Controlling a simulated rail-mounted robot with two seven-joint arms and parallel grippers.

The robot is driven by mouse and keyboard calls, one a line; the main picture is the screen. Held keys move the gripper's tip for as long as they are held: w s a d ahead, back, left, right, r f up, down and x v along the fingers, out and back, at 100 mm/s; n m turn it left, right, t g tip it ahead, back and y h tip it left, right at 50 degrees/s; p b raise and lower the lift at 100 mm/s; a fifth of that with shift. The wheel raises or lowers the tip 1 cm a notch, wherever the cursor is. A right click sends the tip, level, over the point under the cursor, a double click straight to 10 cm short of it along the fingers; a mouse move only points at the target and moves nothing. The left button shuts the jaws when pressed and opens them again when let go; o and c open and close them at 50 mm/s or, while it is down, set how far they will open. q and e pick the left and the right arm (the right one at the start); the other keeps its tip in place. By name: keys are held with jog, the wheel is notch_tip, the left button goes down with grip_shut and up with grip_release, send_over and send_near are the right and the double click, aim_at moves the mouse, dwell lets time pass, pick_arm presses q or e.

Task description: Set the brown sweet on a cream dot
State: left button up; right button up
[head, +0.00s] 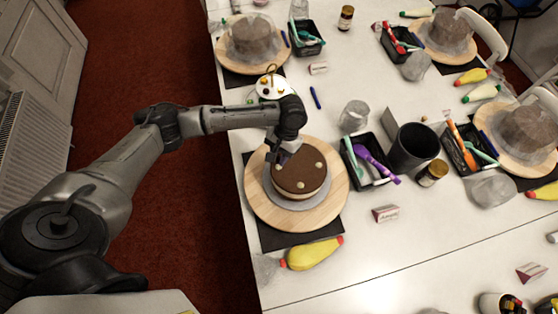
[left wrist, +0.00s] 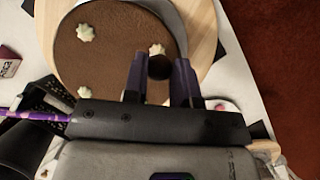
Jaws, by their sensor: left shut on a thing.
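A round cake (head: 300,172) with a brown top stands on a wooden turntable (head: 262,208). Pale cream dots sit on the cake top; one shows at the right (head: 318,165) and one near the front (head: 301,185). My left gripper (head: 279,158) is over the cake's far left edge. In the left wrist view its fingers (left wrist: 160,75) are shut on the dark brown sweet (left wrist: 159,68). A cream dot (left wrist: 157,49) appears right beside the sweet, partly covered by it. I cannot tell whether they touch. Two other cream dots (left wrist: 86,33) (left wrist: 84,92) are clear of the fingers. My right gripper is out of view.
A small white plate (head: 262,95) with small sweets stands behind the cake, near my left arm. A black tool tray (head: 362,166), a glass (head: 354,117) and a dark pot (head: 413,147) are to the right. A yellow piping bag (head: 312,254) lies in front.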

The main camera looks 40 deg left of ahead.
pick_arm(q)
jog(key=shift+f, duration=2)
jog(key=shift+f, duration=0.15)
jog(key=o, duration=0.9)
jog(key=v, duration=1.2)
